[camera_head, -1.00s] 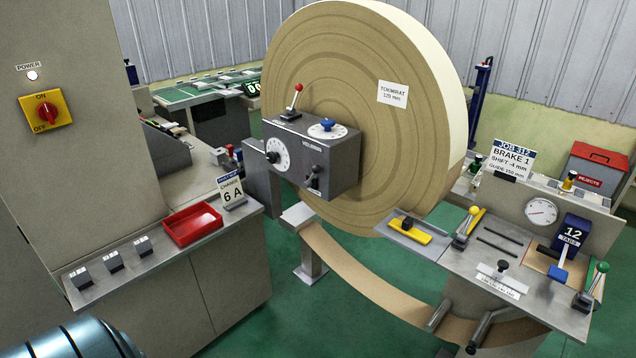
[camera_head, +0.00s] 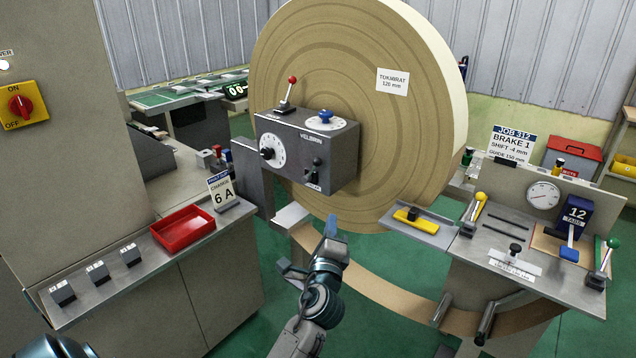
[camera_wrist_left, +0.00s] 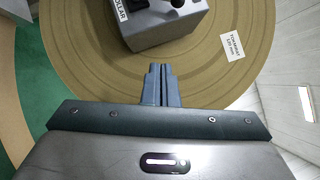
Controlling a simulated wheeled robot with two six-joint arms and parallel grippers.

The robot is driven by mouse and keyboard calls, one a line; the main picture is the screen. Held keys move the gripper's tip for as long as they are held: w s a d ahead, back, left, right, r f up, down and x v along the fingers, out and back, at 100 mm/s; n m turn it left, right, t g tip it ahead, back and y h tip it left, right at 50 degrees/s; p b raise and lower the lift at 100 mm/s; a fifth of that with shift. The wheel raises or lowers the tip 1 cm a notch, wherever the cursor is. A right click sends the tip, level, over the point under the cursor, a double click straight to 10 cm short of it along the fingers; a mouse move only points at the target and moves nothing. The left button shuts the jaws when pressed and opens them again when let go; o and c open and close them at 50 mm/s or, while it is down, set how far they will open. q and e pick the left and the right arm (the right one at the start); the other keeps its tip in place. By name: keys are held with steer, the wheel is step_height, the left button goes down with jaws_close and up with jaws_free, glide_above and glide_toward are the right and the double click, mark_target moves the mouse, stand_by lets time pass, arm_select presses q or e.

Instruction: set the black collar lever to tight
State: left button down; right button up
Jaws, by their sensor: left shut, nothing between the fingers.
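The black collar lever (camera_head: 316,164) is on the front face of the grey box (camera_head: 290,150) marked VELBRIN. Its knob points up, above a small white label (camera_head: 312,185). My left gripper (camera_head: 332,224) is below the box and apart from it, with its fingers pointing up. In the left wrist view its fingers (camera_wrist_left: 157,72) are together and empty, short of the box (camera_wrist_left: 165,30). The collar label (camera_wrist_left: 120,9) shows at that view's top edge; the lever's setting is unclear there. My right gripper is not in view.
The same box carries a red-knobbed lever (camera_head: 288,90), a blue knob (camera_head: 325,116) and a black dial knob (camera_head: 268,153). The large brown roll (camera_head: 400,140) stands close behind. A brown strip (camera_head: 385,290) runs below, right of my arm. A red tray (camera_head: 182,229) sits left.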

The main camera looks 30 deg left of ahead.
mark_target(312, 169)
arm_select(q)
steer(key=shift+s+r+y, duration=0.15)
steer(key=shift+r, duration=0.4)
steer(key=shift+s+r+y, duration=0.15)
steer(key=shift+r, duration=0.4)
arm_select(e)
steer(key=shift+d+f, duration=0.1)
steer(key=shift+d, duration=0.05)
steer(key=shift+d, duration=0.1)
arm_select(q)
steer(key=shift+w+a, duration=0.1)
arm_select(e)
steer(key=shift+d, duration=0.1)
